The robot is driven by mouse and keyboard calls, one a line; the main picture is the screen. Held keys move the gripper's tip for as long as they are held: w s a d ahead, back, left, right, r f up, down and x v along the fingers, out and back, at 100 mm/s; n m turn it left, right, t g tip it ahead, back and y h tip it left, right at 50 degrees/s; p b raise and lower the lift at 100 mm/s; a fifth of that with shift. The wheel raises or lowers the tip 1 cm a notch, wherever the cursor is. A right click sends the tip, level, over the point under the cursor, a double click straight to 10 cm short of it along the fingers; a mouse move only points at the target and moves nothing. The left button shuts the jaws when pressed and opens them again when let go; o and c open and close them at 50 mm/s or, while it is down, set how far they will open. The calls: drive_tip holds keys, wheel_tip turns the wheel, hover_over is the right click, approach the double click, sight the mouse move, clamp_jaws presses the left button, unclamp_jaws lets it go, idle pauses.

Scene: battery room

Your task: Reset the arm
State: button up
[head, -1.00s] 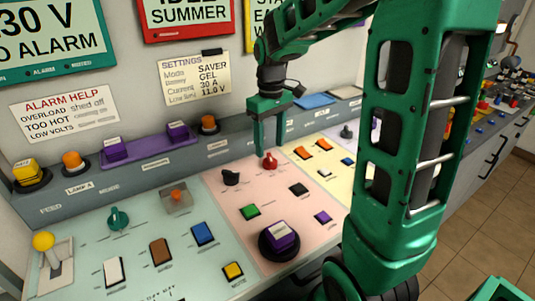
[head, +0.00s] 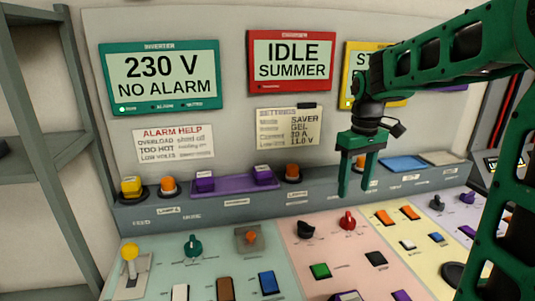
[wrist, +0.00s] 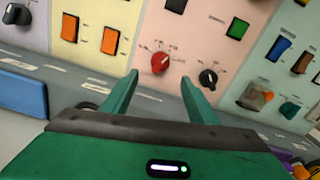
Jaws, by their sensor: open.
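My green gripper (head: 356,192) hangs above the control panel in the head view, fingers pointing down, apart, with nothing between them. It is near the red knob (head: 347,220) on the pink section. In the wrist view my gripper (wrist: 170,88) is open, and the red knob (wrist: 160,63) and the black knob (wrist: 208,78) show beyond the fingertips. I cannot tell whether a finger touches the red knob, but no grip on it shows. My green arm (head: 450,60) reaches in from the right and hides part of the yellow display.
A sloped panel with switches, such as the green knob (head: 193,245) and yellow-topped lever (head: 129,253), spreads below. Behind stand the green display (head: 165,75) reading 230 V, NO ALARM and the red display (head: 292,62) reading IDLE, SUMMER. A grey shelf (head: 35,150) stands left.

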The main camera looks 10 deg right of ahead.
drive_tip(key=s+d+f+m, duration=0.1)
drive_tip(key=s+f+m, duration=0.1)
drive_tip(key=s, duration=0.6)
drive_tip(key=s+d+f+m, duration=0.1)
drive_tip(key=s+f+m, duration=0.1)
drive_tip(key=s, duration=0.7)
drive_tip(key=s+d+f+m, duration=0.1)
drive_tip(key=s+f+m, duration=0.2)
drive_tip(key=s, duration=0.6)
drive_tip(key=shift+s+d+m, duration=0.1)
drive_tip(key=shift+d+m, duration=0.2)
drive_tip(key=shift+m, duration=0.5)
drive_tip(key=shift+f, duration=0.1)
drive_tip(key=shift+w+f, duration=0.25)
drive_tip(key=shift+w, duration=0.5)
drive_tip(key=shift+s, duration=0.1)
